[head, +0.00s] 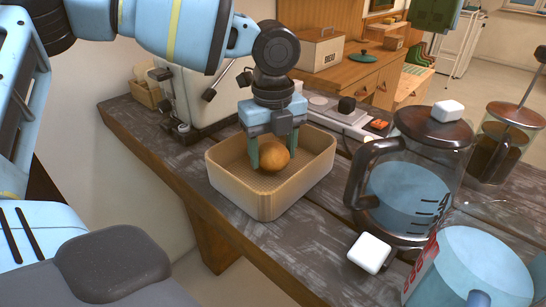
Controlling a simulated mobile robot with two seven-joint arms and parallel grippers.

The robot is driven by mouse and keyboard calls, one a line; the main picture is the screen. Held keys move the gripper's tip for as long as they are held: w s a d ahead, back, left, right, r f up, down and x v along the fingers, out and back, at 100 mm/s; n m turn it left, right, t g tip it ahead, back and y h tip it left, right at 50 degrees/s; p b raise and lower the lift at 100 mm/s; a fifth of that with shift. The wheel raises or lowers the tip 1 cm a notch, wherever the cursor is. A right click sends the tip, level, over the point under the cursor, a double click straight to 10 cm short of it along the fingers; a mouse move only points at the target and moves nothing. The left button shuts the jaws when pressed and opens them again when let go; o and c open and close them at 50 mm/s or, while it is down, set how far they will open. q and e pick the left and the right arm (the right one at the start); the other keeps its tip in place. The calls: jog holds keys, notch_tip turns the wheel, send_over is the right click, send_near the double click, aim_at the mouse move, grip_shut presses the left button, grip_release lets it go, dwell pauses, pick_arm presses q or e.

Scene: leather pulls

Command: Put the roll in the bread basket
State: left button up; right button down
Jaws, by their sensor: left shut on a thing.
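The roll (273,157) is round and golden brown. My left gripper (270,157) points down and is shut on it, one finger on each side. The bread basket (268,205) is a tan, rounded rectangular tray with low walls, standing on the dark wooden counter. The gripper and roll are inside the basket's outline, in its middle. I cannot tell whether the roll touches the basket floor. My right gripper is not in view.
A glass jug (405,190) with a white lid knob stands close to the right of the basket. A white block (369,253) and a clear blue container (470,270) are at the front right. A white machine (195,100) stands behind the basket, to the left.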

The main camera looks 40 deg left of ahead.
aim_at(273, 145)
pick_arm(q)
jog(key=shift+f, duration=1)
jog(key=shift+f, duration=0.15)
jog(key=o, duration=0.8)
jog(key=shift+c, duration=0.2)
notch_tip(273, 145, up, 12)
jog(key=shift+r, duration=0.2)
